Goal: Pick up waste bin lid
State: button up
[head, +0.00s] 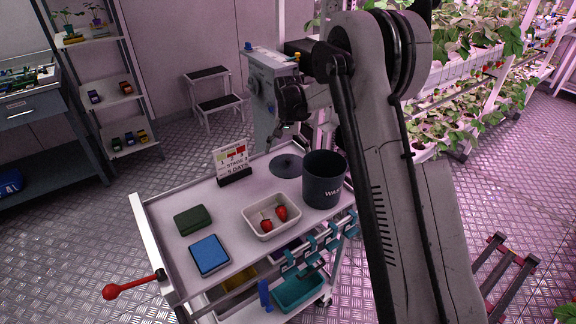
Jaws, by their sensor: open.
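The waste bin lid (285,167), a dark grey round disc with a small knob, lies flat on the cart's top tray, left of the bin. The dark waste bin (325,182) stands upright with its top uncovered and white lettering on its side. My gripper (278,146) is open and small in the view, above and slightly left of the lid. It looks empty and apart from the lid, but the exact gap cannot be told. My arm covers the area right of the bin.
The cart's tray (173,254) also holds a white dish (257,231) with red berries, a blue pad (209,254), a green block (193,219) and a sign (232,162). A grey cabinet (264,95) stands behind the lid. Plant racks (450,75) are at right.

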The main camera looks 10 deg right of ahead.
aim_at(288, 160)
notch_tip(288, 160, down, 4)
jog(key=shift+s, duration=0.15)
jog(key=c, duration=1.6)
jog(key=shift+c, duration=0.7)
